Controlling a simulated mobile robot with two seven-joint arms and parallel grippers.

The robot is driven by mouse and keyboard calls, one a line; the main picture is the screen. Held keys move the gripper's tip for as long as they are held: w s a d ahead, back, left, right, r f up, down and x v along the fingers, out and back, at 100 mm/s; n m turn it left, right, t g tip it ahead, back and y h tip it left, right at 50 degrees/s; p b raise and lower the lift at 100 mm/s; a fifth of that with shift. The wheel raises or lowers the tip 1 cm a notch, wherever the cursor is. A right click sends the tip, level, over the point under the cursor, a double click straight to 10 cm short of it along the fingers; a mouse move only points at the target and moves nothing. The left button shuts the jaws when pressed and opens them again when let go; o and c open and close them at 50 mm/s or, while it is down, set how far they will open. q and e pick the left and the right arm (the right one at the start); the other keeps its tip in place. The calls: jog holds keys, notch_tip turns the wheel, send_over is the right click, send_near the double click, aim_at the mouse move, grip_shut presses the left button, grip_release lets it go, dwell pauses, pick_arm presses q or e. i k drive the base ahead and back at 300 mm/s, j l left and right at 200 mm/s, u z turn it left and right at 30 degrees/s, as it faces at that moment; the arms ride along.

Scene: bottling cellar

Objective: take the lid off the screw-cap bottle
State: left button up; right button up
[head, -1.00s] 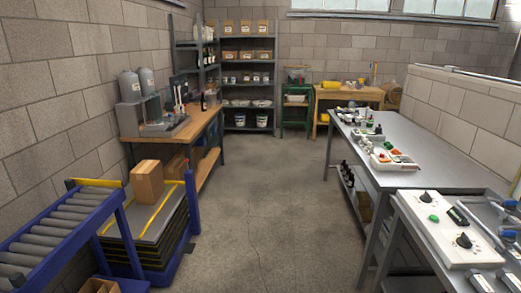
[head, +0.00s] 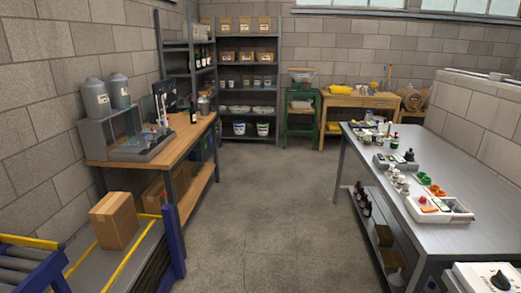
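I cannot tell which bottle is the screw-cap bottle; the candidates are small and far off. A dark bottle (head: 193,113) stands upright on the wooden bench at the left. A grey bottle-like vessel (head: 204,105) stands beside it. Several dark bottles (head: 366,203) stand on the shelf under that table. Neither of my grippers shows in the head view.
The wooden bench (head: 168,142) carries a filling machine (head: 128,137). The steel table (head: 476,178) holds a white tray (head: 459,214). A cardboard box (head: 115,220) sits on a platform at the left. Shelves (head: 249,92) stand at the back. The floor (head: 275,220) between is clear.

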aim_at(192, 112)
jog(key=i, duration=1.45)
jog(key=i+u, duration=0.3)
jog(key=i, duration=0.35)
jog(key=i+l+u, duration=0.25)
jog(key=i, duration=0.4)
jog(key=i+u, duration=0.45)
jog(key=i, duration=0.3)
jog(key=i+l+u, duration=0.15)
jog(key=i+l, duration=0.2)
jog(key=i+l+u, duration=0.15)
jog(key=i+l, duration=0.25)
jog(key=i+l+u, duration=0.15)
jog(key=i+l, duration=0.25)
jog(key=i+l+u, duration=0.15)
jog(key=i+l, duration=0.15)
jog(key=l, duration=0.25)
jog(key=i+l+u, duration=0.15)
jog(key=i+l, duration=0.15)
jog(key=l, duration=0.2)
jog(key=i+l, duration=0.2)
jog(key=i+u, duration=0.05)
